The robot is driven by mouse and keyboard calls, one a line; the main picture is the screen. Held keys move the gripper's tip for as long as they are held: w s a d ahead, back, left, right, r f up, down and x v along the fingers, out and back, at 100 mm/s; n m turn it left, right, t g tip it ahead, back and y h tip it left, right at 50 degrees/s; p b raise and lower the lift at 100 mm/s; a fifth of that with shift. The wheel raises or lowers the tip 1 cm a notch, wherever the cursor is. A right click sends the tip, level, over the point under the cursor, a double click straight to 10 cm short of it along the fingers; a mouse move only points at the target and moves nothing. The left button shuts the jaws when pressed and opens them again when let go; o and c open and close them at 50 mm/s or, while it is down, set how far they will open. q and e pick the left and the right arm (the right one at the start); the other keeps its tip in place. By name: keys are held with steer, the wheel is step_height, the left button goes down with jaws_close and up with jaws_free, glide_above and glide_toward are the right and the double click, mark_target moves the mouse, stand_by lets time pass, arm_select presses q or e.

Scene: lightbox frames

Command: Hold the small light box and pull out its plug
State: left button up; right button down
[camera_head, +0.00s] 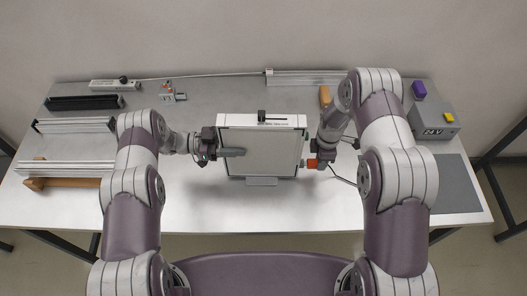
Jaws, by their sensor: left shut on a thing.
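The small light box (262,138) stands upright mid-table, its pale panel facing me. My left gripper (228,151) is shut on its left edge, with one finger lying across the front of the panel. The other finger is hidden. My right gripper (317,158) is at the box's right side, pointing down. A small red piece (311,164) shows at its tip, and a small green piece shows just above. I cannot tell which of these is the plug, or whether the fingers are closed on it. A dark cable (343,181) runs near the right gripper.
Metal rails (75,125) lie at the left. A small red-topped device (172,92) sits at the back. The table's front is clear.

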steer(key=shift+d, duration=1.9)
steer(key=shift+r, duration=2.05)
arm_select(q)
steer(key=o, duration=1.3)
